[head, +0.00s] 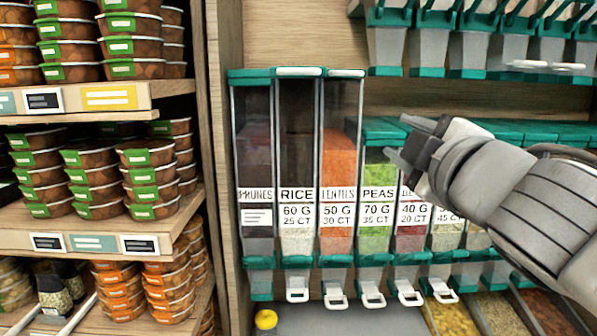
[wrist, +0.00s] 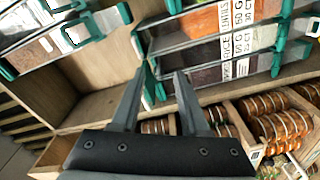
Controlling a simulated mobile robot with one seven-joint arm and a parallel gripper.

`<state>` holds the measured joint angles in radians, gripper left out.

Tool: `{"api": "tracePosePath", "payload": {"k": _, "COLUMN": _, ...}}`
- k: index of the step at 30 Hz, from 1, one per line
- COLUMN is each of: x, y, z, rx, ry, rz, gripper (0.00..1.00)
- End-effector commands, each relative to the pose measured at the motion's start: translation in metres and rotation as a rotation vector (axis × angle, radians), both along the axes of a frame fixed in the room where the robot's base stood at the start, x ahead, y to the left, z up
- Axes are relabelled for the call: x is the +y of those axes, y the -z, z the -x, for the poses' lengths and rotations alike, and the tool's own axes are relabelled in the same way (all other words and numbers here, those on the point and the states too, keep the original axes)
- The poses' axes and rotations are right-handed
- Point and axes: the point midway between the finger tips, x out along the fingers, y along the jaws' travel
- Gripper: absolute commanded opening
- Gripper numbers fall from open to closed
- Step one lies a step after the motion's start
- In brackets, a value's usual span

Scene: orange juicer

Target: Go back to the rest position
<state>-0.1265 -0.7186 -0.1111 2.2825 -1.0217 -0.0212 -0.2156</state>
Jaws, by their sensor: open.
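My gripper (head: 408,142) is raised in front of the dispensers, at the right of the head view, with my arm reaching in from the right edge. In the wrist view its two dark fingers (wrist: 157,95) stand apart with nothing between them. A row of clear dispensers with teal trim stands behind it, among them rice (head: 297,150), lentils (head: 340,150) and peas (head: 378,225). My gripper hides the upper part of the dispensers to the right of peas. In the wrist view the dispensers (wrist: 205,50) lie beyond the fingers. I cannot tell the exact gap to them.
At left, wooden shelves (head: 80,240) hold stacks of packed tubs (head: 150,170). More teal dispensers (head: 480,50) hang above. Below are a grey surface (head: 350,320), a yellow-topped object (head: 266,320) and open bins of loose food (head: 497,315). An empty wooden compartment (wrist: 95,95) shows in the wrist view.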

Motion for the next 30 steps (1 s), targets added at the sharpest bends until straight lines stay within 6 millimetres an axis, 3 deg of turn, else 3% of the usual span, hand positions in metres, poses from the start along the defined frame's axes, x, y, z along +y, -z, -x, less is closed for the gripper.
{"api": "tracePosePath", "payload": {"k": 3, "x": -0.027, "y": 0.056, "z": 0.005, "rx": 0.177, "ry": 0.16, "rz": -0.236, "gripper": 0.45}}
{"api": "tracePosePath", "payload": {"k": 7, "x": -0.041, "y": 0.125, "z": 0.026, "rx": 0.39, "ry": 0.326, "rz": -0.485, "gripper": 0.45}}
{"api": "tracePosePath", "payload": {"k": 12, "x": -0.032, "y": 0.208, "z": 0.07, "rx": 0.684, "ry": 0.512, "rz": -0.772, "gripper": 0.45}}
{"api": "tracePosePath", "payload": {"k": 15, "x": -0.018, "y": 0.241, "z": 0.096, "rx": 0.828, "ry": 0.59, "rz": -0.895, "gripper": 0.45}}
{"api": "tracePosePath", "payload": {"k": 21, "x": 0.003, "y": 0.269, "z": 0.126, "rx": 0.985, "ry": 0.662, "rz": -1.015, "gripper": 0.45}}
{"api": "tracePosePath", "payload": {"k": 30, "x": 0.005, "y": 0.271, "z": 0.129, "rx": 1.0, "ry": 0.668, "rz": -1.026, "gripper": 0.45}}
